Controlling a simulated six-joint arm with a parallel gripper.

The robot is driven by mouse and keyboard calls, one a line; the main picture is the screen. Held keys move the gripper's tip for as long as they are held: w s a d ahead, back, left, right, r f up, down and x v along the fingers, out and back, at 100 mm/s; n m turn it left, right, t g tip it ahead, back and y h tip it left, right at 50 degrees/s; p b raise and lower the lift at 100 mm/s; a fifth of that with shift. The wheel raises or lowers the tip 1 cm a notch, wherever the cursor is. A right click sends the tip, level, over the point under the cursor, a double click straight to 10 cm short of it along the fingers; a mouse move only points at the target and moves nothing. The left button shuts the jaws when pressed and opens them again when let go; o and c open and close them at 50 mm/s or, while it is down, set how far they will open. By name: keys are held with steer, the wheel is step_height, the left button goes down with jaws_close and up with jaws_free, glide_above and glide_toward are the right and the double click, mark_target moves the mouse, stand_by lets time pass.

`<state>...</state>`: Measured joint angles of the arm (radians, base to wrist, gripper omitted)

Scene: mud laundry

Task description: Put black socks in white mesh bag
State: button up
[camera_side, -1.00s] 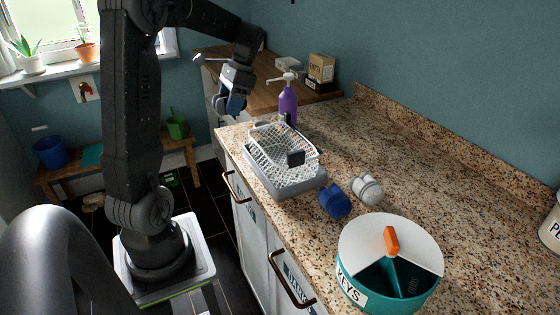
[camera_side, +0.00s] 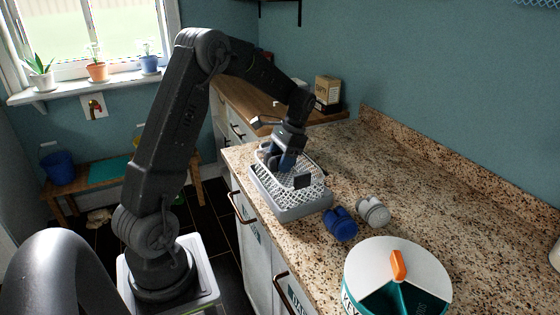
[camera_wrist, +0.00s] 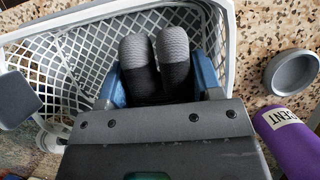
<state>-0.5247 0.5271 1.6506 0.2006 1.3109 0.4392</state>
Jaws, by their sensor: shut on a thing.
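The black socks (camera_wrist: 175,80), a rolled pair with grey ribbed ends, are held between the blue fingertips of my gripper (camera_wrist: 158,88). The white mesh bag (camera_side: 318,187) looks like an open mesh basket with a solid rim. It sits on a grey base on the granite counter, and its mesh wall also shows in the wrist view (camera_wrist: 85,50). In the side view my gripper (camera_side: 281,160) points down at the bag's far left part. The socks are over or inside the opening; their depth is unclear.
Blue socks (camera_side: 341,226) and light grey socks (camera_side: 373,211) lie just right of the bag. A teal round box (camera_side: 400,275) with an orange handle stands in front. A purple bottle (camera_wrist: 288,135) is close beside my gripper. The counter at right is clear.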

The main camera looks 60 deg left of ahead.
steer(key=shift+f, duration=0.25)
steer(key=shift+f, duration=0.1)
steer(key=shift+f, duration=0.35)
steer(key=shift+f, duration=0.15)
steer(key=o, duration=0.9)
steer(key=shift+o, duration=0.2)
